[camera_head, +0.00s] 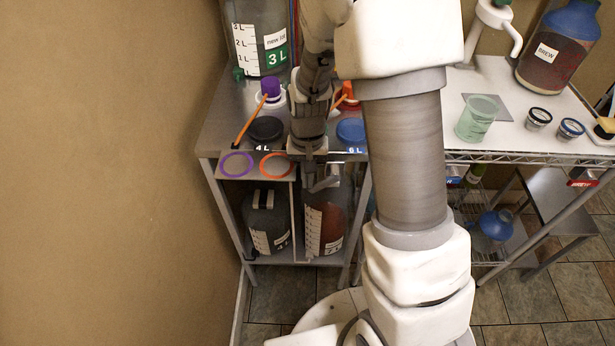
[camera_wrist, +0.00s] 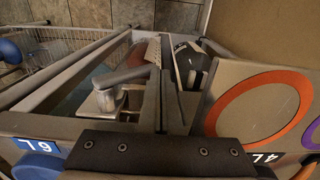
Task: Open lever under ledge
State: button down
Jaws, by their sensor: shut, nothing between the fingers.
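The lever (camera_wrist: 125,78) is a grey metal handle on a small square mount, below the table's front ledge (camera_wrist: 32,128). In the wrist view it points toward the fingers, and its tip lies close to their left side; I cannot tell whether they touch. In the head view the lever (camera_head: 328,181) is partly hidden behind my gripper. My gripper (camera_wrist: 164,60) is shut and empty, with its dark fingers side by side. In the head view my gripper (camera_head: 308,180) hangs at the ledge, just left of the lever.
Below the table, a dark jug (camera_head: 268,215) and a red-brown jug (camera_head: 326,222) stand on a shelf. A panel with purple and orange rings (camera_head: 237,165) juts out left of my gripper. Lids, including a blue one (camera_head: 351,131), lie on the tabletop. A wall bounds the left side.

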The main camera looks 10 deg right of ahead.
jog(key=shift+r+p, duration=0.6)
jog(key=shift+r, duration=0.2)
jog(key=shift+r, duration=0.1)
jog(key=shift+r, duration=0.3)
notch_tip(320, 180, up, 17)
jog(key=p, duration=0.2)
jog(key=shift+f+p, duration=0.15)
jog(key=shift+p, duration=0.2)
